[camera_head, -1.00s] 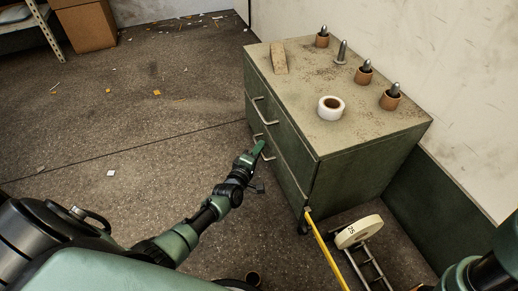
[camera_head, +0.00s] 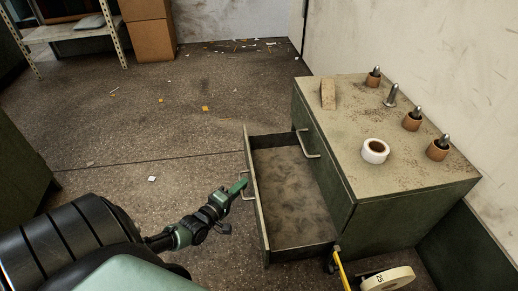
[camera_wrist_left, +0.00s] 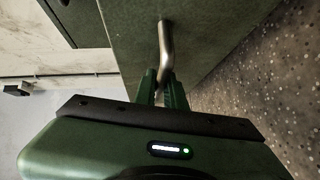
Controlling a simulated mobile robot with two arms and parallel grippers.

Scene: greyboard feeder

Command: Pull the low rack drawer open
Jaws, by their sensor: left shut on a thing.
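The low drawer (camera_head: 292,190) of the green cabinet (camera_head: 415,205) is pulled well out to the left, and its inside shows empty with a stained bottom. My left gripper (camera_head: 242,186) is at the outer face of the drawer front. In the left wrist view my left gripper (camera_wrist_left: 163,88) has its two fingers shut on the metal drawer handle (camera_wrist_left: 165,45). The upper drawer is shut, and its handle (camera_head: 309,146) shows above the open drawer. My right gripper is not in view.
On the cabinet top stand a white tape roll (camera_head: 375,151), a wooden block (camera_head: 328,94) and several spindles. A yellow strip (camera_head: 342,270) and a cream roll (camera_head: 388,279) are at the cabinet's near corner. The floor left of the drawer is clear but for small scraps.

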